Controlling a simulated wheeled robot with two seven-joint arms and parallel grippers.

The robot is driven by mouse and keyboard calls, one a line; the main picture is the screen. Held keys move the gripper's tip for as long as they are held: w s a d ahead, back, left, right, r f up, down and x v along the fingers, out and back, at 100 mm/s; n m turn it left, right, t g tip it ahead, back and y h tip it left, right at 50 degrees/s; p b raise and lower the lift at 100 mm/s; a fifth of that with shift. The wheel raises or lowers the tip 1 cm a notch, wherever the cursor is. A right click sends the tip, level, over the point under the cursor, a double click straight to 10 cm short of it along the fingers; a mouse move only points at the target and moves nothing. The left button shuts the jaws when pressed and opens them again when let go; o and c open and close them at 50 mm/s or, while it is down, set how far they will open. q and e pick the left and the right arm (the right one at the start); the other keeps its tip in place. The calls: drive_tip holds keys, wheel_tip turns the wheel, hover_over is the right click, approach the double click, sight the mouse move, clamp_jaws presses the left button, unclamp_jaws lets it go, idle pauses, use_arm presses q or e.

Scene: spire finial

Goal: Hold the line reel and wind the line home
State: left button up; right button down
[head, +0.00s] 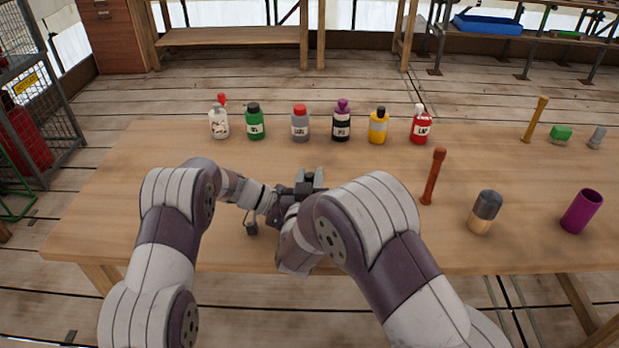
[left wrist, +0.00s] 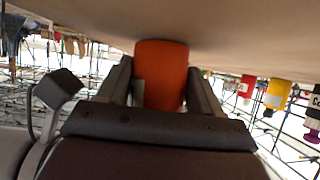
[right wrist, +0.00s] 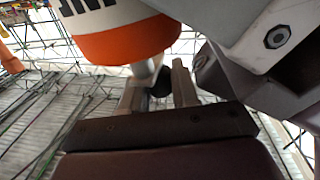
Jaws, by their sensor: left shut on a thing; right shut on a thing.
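The line reel's orange part (left wrist: 161,72) stands between the two fingers of my left gripper (left wrist: 158,88), which is shut on it. In the right wrist view the reel's white and orange body (right wrist: 125,40) fills the upper left. My right gripper (right wrist: 160,84) is shut on a small dark knob (right wrist: 162,80) just below that body. In the head view both grippers meet near the table's front middle, with the right one (head: 306,184) showing best. My arms mostly hide the reel there, and the line cannot be made out.
A row of bottles, from a white one (head: 219,122) to a red one (head: 420,126), stands behind the grippers on the wooden table (head: 130,215). A red-brown stick (head: 433,177), a dark-topped cylinder (head: 485,212) and a purple cup (head: 580,212) stand to the right. The table's left is clear.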

drive_tip(key=c, duration=1)
unclamp_jaws()
drive_tip(key=shift+o, duration=0.2)
drive_tip(key=s+a, duration=0.1)
drive_tip(key=s, duration=1.1)
drive_tip(key=shift+f, duration=0.1)
